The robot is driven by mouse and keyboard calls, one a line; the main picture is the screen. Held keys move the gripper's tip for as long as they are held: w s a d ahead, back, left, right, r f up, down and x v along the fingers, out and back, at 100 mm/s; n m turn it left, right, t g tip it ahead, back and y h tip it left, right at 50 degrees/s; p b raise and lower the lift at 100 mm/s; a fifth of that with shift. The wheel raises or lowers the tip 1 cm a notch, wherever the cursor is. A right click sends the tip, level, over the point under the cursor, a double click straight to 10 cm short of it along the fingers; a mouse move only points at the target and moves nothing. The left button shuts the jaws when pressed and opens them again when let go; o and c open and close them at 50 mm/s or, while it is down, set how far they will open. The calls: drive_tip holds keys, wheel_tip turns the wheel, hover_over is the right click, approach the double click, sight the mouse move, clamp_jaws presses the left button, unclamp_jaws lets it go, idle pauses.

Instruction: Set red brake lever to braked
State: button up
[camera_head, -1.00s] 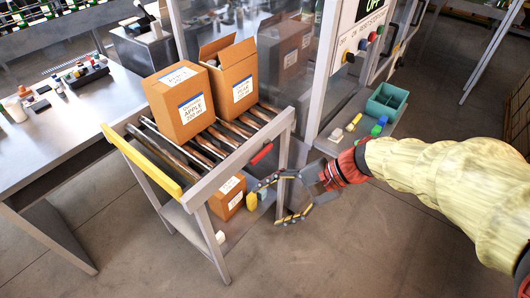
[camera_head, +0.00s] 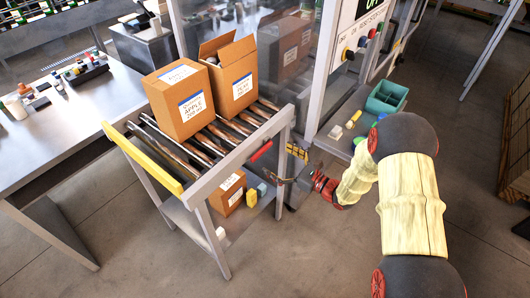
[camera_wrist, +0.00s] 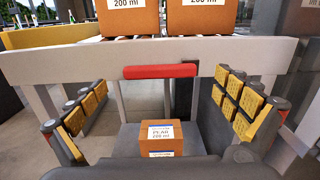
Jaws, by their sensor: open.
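The red brake lever (camera_head: 261,151) is on the front rail of the roller stand, near its right end. In the wrist view the red lever (camera_wrist: 160,71) lies level along the white rail, centred between my fingers and beyond their tips. My gripper (camera_head: 290,165) is just right of and below the lever in the head view. In the wrist view my gripper (camera_wrist: 160,110) is open and empty, with a yellow-padded finger on each side. It does not appear to touch the lever.
Two cartons (camera_head: 184,100) (camera_head: 232,75) stand on the rollers. A small carton (camera_head: 227,193) and a yellow block (camera_head: 251,198) sit on the lower shelf. A yellow bar (camera_head: 145,161) closes the stand's left end. A teal bin (camera_head: 386,98) stands on the bench at right.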

sight(264, 151)
drive_tip(key=shift+b+x, duration=0.5)
drive_tip(key=shift+x, duration=2.3)
drive_tip(key=c, duration=0.3)
drive_tip(key=c, duration=1.1)
